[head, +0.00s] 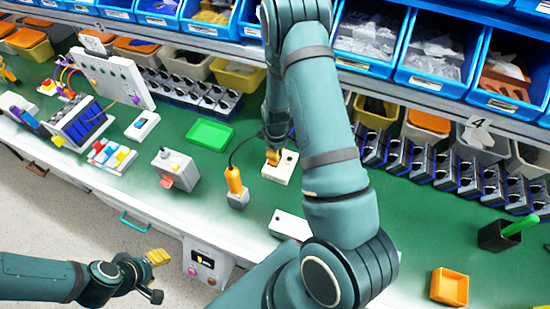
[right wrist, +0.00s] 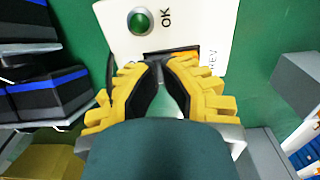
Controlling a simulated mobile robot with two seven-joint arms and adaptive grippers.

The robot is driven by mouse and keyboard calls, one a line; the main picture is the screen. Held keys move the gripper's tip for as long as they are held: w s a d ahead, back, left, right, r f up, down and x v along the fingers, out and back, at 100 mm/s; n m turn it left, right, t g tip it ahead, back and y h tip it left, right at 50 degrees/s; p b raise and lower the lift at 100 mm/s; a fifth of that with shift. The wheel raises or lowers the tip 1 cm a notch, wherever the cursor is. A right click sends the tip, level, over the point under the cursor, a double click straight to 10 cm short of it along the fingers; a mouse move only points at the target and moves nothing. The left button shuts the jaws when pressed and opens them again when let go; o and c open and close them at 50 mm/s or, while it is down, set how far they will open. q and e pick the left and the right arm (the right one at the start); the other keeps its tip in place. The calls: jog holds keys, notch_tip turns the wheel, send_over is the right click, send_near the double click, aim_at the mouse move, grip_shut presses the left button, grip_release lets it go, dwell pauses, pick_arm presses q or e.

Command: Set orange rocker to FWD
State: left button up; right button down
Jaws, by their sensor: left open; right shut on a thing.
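The white switch box (head: 285,173) stands on the green bench top, under my right gripper (head: 273,155). In the right wrist view the box (right wrist: 215,22) has a round green button or lamp marked OK. Its orange rocker (right wrist: 186,57) sits in a dark slot, with lettering that reads like REV beside the right end. My right gripper (right wrist: 166,68) is shut on the rocker; its yellow fingers hide part of it, and I cannot tell its tilt. My left gripper (head: 155,261) is open and empty, low in front of the bench over the floor.
An orange-handled tool (head: 235,185) stands left of the box, a green tray (head: 210,134) behind it. Another white box (head: 290,225) lies nearer the bench edge. Black holders (head: 440,168) and blue bins (head: 440,50) line the back. An orange tray (head: 450,287) is at right.

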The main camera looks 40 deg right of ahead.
jog(key=shift+r+p, duration=2.35)
jog(key=shift+r, duration=1.15)
